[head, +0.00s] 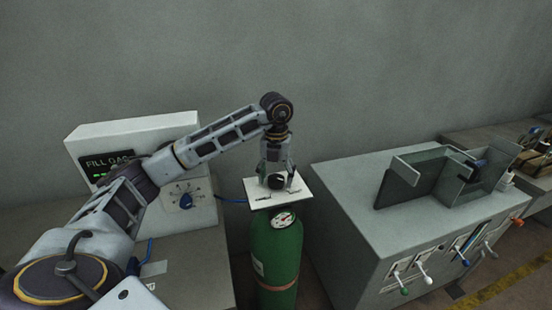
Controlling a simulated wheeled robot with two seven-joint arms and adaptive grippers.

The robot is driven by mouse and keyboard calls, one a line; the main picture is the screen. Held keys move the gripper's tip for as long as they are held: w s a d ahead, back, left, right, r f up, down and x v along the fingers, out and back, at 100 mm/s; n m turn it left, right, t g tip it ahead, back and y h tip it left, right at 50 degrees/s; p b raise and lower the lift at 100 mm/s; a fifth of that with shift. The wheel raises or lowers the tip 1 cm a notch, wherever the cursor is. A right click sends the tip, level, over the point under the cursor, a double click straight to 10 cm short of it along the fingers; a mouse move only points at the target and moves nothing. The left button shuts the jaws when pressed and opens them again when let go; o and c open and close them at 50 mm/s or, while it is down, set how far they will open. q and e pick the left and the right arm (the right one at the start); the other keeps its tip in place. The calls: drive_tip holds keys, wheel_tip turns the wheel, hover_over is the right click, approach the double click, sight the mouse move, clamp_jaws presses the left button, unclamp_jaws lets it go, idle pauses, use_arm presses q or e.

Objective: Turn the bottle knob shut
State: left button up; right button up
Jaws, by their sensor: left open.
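The green gas bottle (276,258) stands upright on the floor between two grey cabinets. A round pressure gauge (285,219) shows near its top. A white plate (262,199) sits over the bottle's top. The dark bottle knob (276,182) shows just above the plate, partly hidden by my gripper. My left gripper (277,177) points straight down over the knob, with its open fingers on either side of it. I cannot tell whether the fingers touch the knob. My right gripper is not in view.

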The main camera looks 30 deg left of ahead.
sight(276, 179)
use_arm(q)
wheel_tip(276, 179, up, 11)
drive_tip(key=shift+r, duration=0.2)
idle(1.0)
drive_tip(key=shift+r, duration=0.1)
idle(0.7)
